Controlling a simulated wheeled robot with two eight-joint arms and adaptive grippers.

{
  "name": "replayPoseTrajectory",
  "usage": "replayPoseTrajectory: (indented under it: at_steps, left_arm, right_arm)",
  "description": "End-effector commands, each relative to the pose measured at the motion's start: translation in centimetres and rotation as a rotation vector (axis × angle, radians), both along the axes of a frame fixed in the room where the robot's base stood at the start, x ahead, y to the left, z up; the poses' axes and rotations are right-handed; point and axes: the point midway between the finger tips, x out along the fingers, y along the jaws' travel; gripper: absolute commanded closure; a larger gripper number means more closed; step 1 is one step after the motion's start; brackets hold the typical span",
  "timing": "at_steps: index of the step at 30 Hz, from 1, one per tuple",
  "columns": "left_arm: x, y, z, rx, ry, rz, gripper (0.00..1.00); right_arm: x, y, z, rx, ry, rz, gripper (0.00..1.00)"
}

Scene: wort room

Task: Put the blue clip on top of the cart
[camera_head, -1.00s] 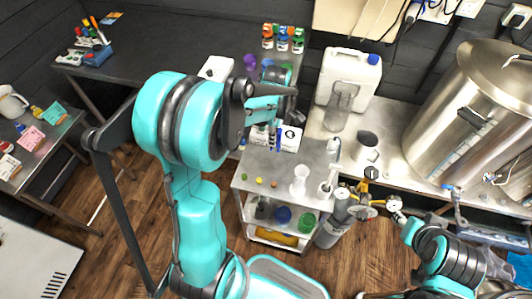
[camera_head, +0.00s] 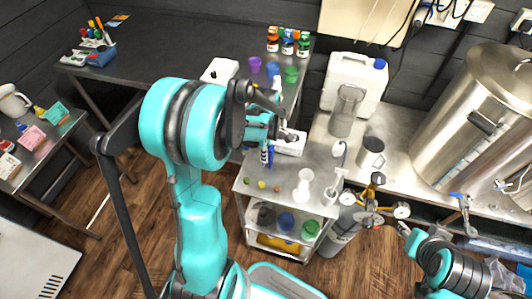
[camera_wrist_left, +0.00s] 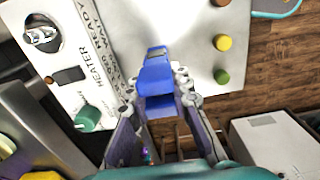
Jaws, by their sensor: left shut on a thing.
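The blue clip (camera_wrist_left: 156,80) is between the fingertips of my left gripper (camera_wrist_left: 157,98), which is shut on it. In the head view the left gripper (camera_head: 270,143) is over the back left part of the cart (camera_head: 280,173), with the blue clip (camera_head: 269,158) hanging below it. In the wrist view the pale cart top (camera_wrist_left: 195,40) lies beneath the clip; I cannot tell whether they touch.
A heater box (camera_wrist_left: 85,70) stands left of the clip. Small yellow (camera_wrist_left: 224,43) and green (camera_wrist_left: 222,76) pieces lie to its right. A white flask (camera_head: 304,185) stands on the cart.

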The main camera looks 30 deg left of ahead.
Motion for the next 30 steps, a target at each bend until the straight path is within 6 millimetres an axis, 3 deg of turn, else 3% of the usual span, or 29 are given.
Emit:
replayPoseTrajectory:
  at_steps: [1, 3, 14, 17, 30]
  left_arm:
    - [0.0, 0.0, -0.2, 0.000, 0.000, 0.000, 0.75]
    - [0.0, 0.0, -0.1, 0.000, 0.000, 0.000, 0.60]
    - [0.0, 0.0, 0.3, 0.000, 0.000, 0.000, 0.60]
    - [0.0, 0.0, 1.5, 0.000, 0.000, 0.000, 0.60]
    - [0.0, 0.0, 10.6, 0.000, 0.000, 0.000, 0.60]
  right_arm:
    - [0.0, 0.0, -0.2, 0.000, 0.000, 0.000, 0.60]
    - [0.0, 0.0, -0.1, 0.000, 0.000, 0.000, 0.60]
    - [0.0, 0.0, 0.3, 0.000, 0.000, 0.000, 0.60]
    - [0.0, 0.0, 0.8, 0.000, 0.000, 0.000, 0.60]
    - [0.0, 0.0, 4.0, 0.000, 0.000, 0.000, 0.60]
